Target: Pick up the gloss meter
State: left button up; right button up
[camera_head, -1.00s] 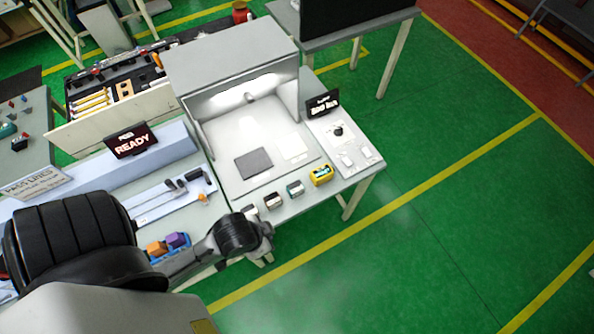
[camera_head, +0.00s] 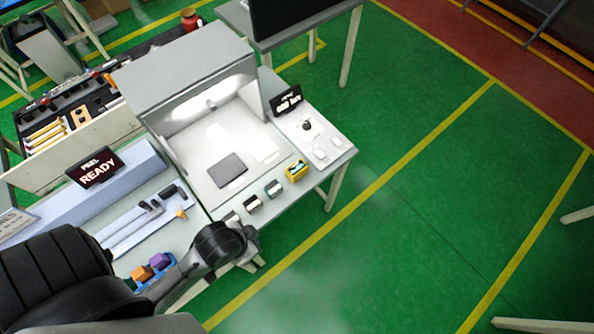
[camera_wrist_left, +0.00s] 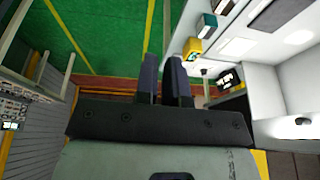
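A small yellow block-shaped device with a teal top, which looks like the gloss meter (camera_head: 297,171), stands upright near the front right edge of the light-booth table. It also shows in the left wrist view (camera_wrist_left: 193,48), right of the fingers and apart from them. My left gripper (camera_wrist_left: 164,68) has two dark fingers with a narrow empty gap between them. In the head view my left arm's black wrist is in front of the table's front edge, left of the yellow device, and its fingers cannot be made out. My right gripper is in neither view.
Small blocks, including a teal-topped one (camera_head: 274,189), stand in a row left of the yellow device. The light booth (camera_head: 190,80) rises behind, with a dark grey panel (camera_head: 227,169) on its floor. A display sign (camera_head: 286,100) stands right. Green floor is clear at right.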

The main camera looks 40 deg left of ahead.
pick_arm(q)
jog(key=o, duration=1.1)
jog(key=shift+c, duration=0.2)
jog(key=o, duration=0.3)
jog(key=shift+o, duration=0.2)
